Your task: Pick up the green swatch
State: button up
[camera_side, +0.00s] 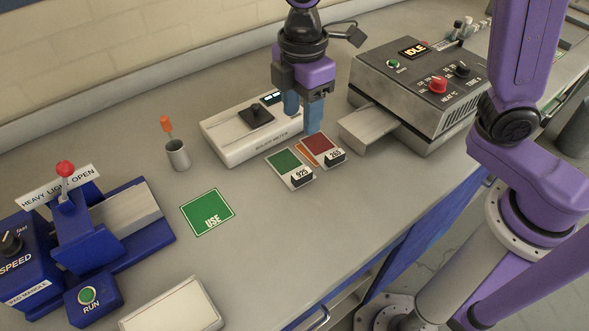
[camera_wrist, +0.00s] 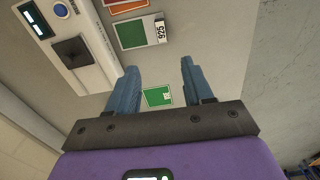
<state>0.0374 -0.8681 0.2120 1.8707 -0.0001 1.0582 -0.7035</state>
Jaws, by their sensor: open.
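The green swatch (camera_side: 284,161) lies flat on the grey counter with a tag reading 925 at one end. It also shows in the wrist view (camera_wrist: 130,34), near the top and beyond my fingertips. An orange swatch (camera_side: 306,153) lies beside it, partly hidden, and a red swatch (camera_side: 319,145) tagged 265 lies to the right. My gripper (camera_side: 302,118) is open and empty, apart from the swatches, and appears above them beside the white meter. In the wrist view its two blue fingers (camera_wrist: 159,68) stand apart with nothing between them touching.
The white meter (camera_side: 232,145) stands behind the swatches. The grey dryer box (camera_side: 415,80) with its tray is at the right. A green USE mat (camera_side: 208,212) lies front left, bare. A cup (camera_side: 178,156) and the blue mangle (camera_side: 85,225) are further left.

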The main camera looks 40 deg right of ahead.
aim_at(302, 173)
notch_tip(302, 173, down, 16)
jog(key=shift+s+d+r, duration=0.15)
jog(key=shift+r, duration=0.05)
dwell(0.4)
grip_shut()
